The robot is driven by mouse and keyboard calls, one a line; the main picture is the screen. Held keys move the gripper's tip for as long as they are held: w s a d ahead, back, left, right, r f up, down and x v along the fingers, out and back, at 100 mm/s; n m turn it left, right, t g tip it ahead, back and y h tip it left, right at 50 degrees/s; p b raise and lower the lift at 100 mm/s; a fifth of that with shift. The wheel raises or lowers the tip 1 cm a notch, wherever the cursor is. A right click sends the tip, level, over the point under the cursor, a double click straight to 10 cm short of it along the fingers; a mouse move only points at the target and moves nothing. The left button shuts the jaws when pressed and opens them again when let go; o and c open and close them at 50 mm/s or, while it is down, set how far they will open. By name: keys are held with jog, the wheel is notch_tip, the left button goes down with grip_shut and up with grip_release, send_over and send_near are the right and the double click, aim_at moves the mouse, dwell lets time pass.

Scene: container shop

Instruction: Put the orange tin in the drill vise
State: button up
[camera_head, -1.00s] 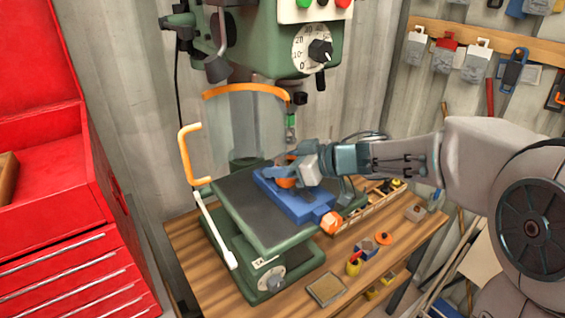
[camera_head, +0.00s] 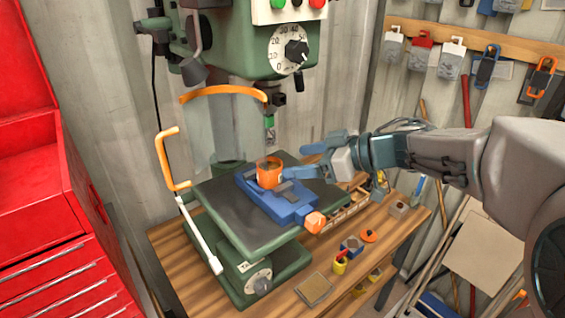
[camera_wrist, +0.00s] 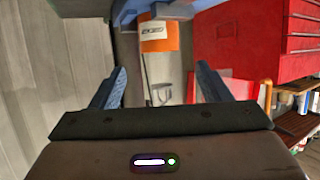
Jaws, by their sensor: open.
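The orange tin (camera_head: 269,172) stands upright at the blue drill vise (camera_head: 292,213), seemingly between its jaws, on the green drill press table. How deep it sits is hidden. In the wrist view the tin (camera_wrist: 158,38) shows a pale label, with the blue vise (camera_wrist: 125,12) against its base. My gripper (camera_head: 305,160) is open and empty, to the right of the tin and apart from it. In the wrist view my gripper's (camera_wrist: 160,85) two blue fingers are spread, with the tin beyond their tips.
The drill chuck and bit (camera_head: 269,125) hang above the tin. An orange-framed guard (camera_head: 222,90) stands at the left. The wooden bench (camera_head: 345,255) holds a yellow cup (camera_head: 340,262) and other small items. A red tool cabinet (camera_head: 75,270) is at far left.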

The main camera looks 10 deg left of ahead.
jog(key=shift+v, duration=1)
jog(key=w+d+r+m+t+h, duration=0.4)
jog(key=w+d+m+t+h, duration=0.25)
jog(key=d+t, duration=0.3)
jog(key=s+d+f+m+t+h, duration=0.1)
jog(key=d+f+m+t+h, duration=0.1)
jog(key=d+m+h, duration=0.4)
jog(key=s+d+f+m+g+h, duration=0.1)
jog(key=s+d+f+g, duration=0.2)
jog(key=s+f, duration=0.25)
jog(key=s+d+f+m+g+h, duration=0.2)
jog(key=s+d+f+g, duration=0.2)
jog(key=s, duration=0.3)
jog(key=s+a+f+g+y, duration=0.2)
jog(key=s+a+f+g, duration=0.1)
jog(key=s, duration=0.7)
notch_tip(320, 180, down, 2)
jog(key=shift+s+a+f+g, duration=0.2)
jog(key=shift+g, duration=0.45)
jog(key=shift+y, duration=0.25)
